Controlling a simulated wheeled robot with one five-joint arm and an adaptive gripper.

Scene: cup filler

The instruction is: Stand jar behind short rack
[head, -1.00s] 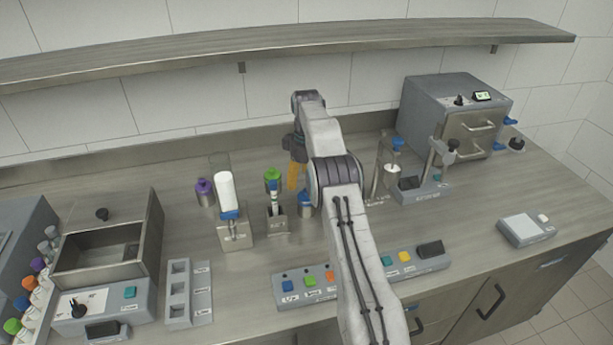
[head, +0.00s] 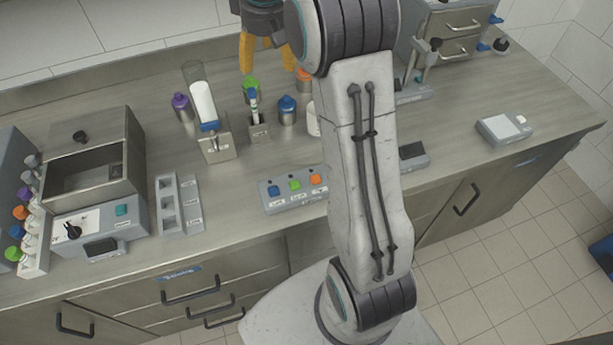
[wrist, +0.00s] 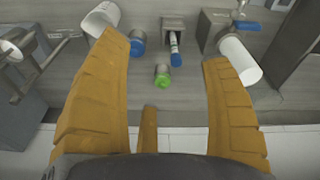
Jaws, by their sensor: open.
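A green-lidded jar (head: 251,85) stands upright on the counter, just behind a small steel rack (head: 259,131) holding a tube. In the wrist view the green-lidded jar (wrist: 162,78) is on the wall side of the rack (wrist: 174,28) and shows between the finger tips. My gripper (head: 266,56), with orange fingers, is open and empty, raised near the wall behind the jars. Its fingers (wrist: 162,58) are wide apart in the wrist view. An orange-lidded jar (head: 303,80) is partly hidden by my arm.
A blue-lidded jar (head: 287,110) stands right of the rack. A purple-lidded jar (head: 182,107) and a holder with a tall white cylinder (head: 204,102) stand left. A button panel (head: 292,188) lies in front. A grey slotted block (head: 178,204) and a steel box (head: 82,160) are further left.

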